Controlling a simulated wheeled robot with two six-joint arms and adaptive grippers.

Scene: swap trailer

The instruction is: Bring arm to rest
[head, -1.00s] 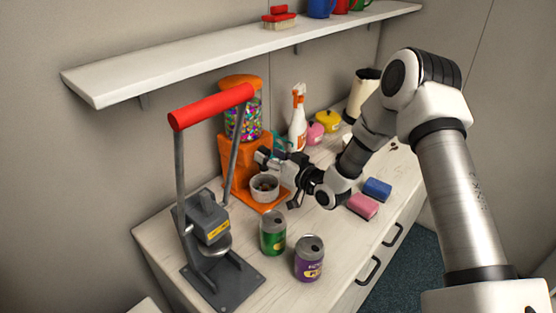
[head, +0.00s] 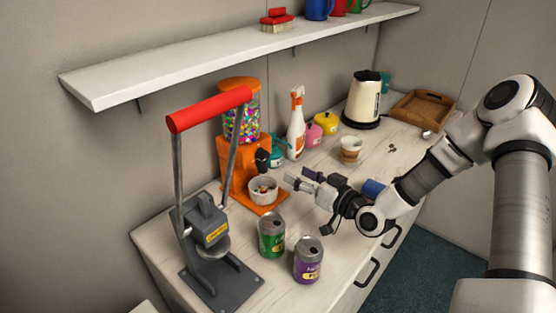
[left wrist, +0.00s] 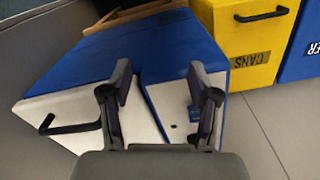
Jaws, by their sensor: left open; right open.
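My right gripper (head: 312,190) is open and empty in the head view. It hangs above the counter, just right of the small white bowl (head: 263,190) at the foot of the orange candy dispenser (head: 241,150). The bowl holds some small coloured pieces. My right arm comes in from the right edge. My left gripper (left wrist: 158,105) shows in the left wrist view, open with nothing between its fingers. A blue-topped white cabinet (left wrist: 130,55) lies beyond it. The left arm does not show in the head view.
A grey can press (head: 205,225) with a red handle stands at the left. A green can (head: 271,236) and a purple can (head: 308,262) stand near the front edge. A yellow bin (left wrist: 245,40) stands near the cabinet.

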